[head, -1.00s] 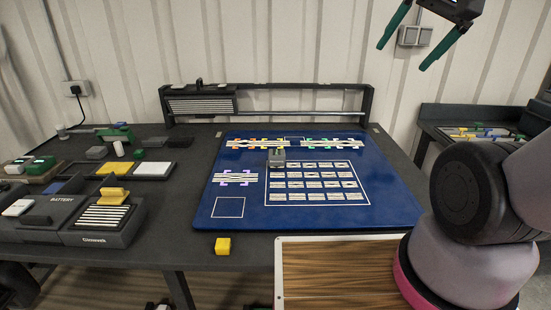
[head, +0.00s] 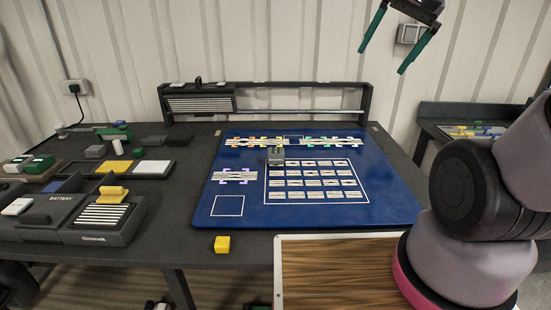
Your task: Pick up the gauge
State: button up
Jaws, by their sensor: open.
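A small grey block-like device (head: 276,158), which looks like the gauge, stands on the blue mat (head: 350,217) at the upper left corner of a white-outlined grid. Its fine detail is too small to make out. My gripper (head: 384,59) hangs high at the upper right, in front of the wall. Its two green fingers are spread apart with nothing between them. It is well above the mat and to the right of the grey device.
Rows of patterned strips (head: 322,182) lie on the mat. A yellow block (head: 222,244) sits at the table's front edge. A black rack (head: 290,116) stands behind the mat. Battery trays and loose blocks crowd the left side. A second table (head: 455,112) is at right.

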jog(key=w+a+f+m+g+y, duration=0.2)
jog(key=w+a+f+g, duration=0.15)
jog(key=w+f, duration=0.4)
jog(key=m+g+y, duration=0.4)
jog(key=m+y, duration=0.1)
jog(key=y, duration=0.3)
send_near(276, 150)
jog(key=s+d+r, duration=0.3)
jog(key=s+r, duration=0.4)
jog(key=w+f+m+y, duration=0.1)
jog(key=f+m, duration=0.1)
jog(key=f, duration=0.2)
jog(key=w+f+m+t+y, duration=0.1)
jog(key=w+f+m+y, duration=0.1)
jog(key=f, duration=0.2)
jog(key=w+a+f+m+t+y, duration=0.1)
jog(key=f+m+y, duration=0.1)
jog(key=f, duration=0.2)
jog(key=shift+w+t, duration=0.25)
jog(key=shift+w, duration=0.15)
jog(key=a, duration=1.1)
jog(key=shift+w, duration=0.15)
grip_shut()
